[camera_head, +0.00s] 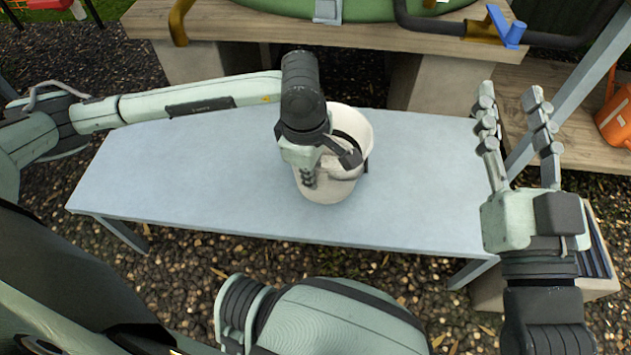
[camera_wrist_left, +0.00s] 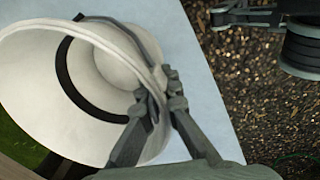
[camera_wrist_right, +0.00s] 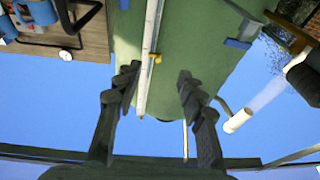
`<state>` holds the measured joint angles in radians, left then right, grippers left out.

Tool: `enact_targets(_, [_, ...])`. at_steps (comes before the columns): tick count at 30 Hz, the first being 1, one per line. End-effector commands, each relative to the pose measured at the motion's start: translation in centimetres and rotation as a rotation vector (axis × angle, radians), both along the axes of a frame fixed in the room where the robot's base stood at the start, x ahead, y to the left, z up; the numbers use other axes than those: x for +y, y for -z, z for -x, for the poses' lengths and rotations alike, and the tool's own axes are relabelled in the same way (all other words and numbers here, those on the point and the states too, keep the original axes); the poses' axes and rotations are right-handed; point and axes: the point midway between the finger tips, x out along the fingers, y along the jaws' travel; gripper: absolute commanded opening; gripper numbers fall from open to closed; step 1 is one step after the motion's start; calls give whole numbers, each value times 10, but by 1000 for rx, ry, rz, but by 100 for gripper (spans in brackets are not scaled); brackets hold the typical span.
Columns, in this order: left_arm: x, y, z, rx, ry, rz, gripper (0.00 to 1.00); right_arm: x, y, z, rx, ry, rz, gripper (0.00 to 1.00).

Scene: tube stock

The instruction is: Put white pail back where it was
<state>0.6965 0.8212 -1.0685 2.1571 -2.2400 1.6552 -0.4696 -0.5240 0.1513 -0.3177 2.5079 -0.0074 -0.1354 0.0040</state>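The white pail (camera_head: 340,190) is at the middle of the pale blue-grey table (camera_head: 200,190), its open mouth up and a little tilted. A dark curved handle or band shows inside it. My left gripper (camera_head: 328,168) is at the pail's near rim. In the left wrist view the pail (camera_wrist_left: 40,95) fills the left side, and the fingers (camera_wrist_left: 163,95) close on its rim, one inside and one outside. I cannot tell whether its base touches the table. My right gripper (camera_head: 514,92) is open and empty beyond the table's right end, fingers pointing up; its spread fingers also show in the right wrist view (camera_wrist_right: 157,80).
A wooden bench (camera_head: 395,40) with a green rounded object (camera_head: 270,8) stands behind the table. An orange watering can (camera_head: 615,118) is on a wooden shelf at right. Gravel covers the ground. The table's left and right parts are clear.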

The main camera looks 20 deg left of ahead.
Motion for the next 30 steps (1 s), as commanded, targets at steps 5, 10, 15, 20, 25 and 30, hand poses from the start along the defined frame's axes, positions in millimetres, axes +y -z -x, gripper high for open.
enact_targets(5, [1,12,-21,-1,0,1,0,2,-9,3,-39,-7,-21,40])
enact_targets(10, [2,23,-22,1,0,-1,0,3,-13,6,-65,-10,-34,40])
enact_targets(15, [2,49,-21,3,1,-1,0,2,-23,9,-120,-10,-57,40])
enact_targets(20, [2,53,-22,-1,1,0,0,1,-26,9,-132,-9,-60,40])
enact_targets(25, [2,54,-22,-1,1,0,0,1,-26,9,-135,-9,-62,40])
enact_targets(30, [2,57,-22,1,1,-1,3,0,-31,11,-169,-7,-72,40])
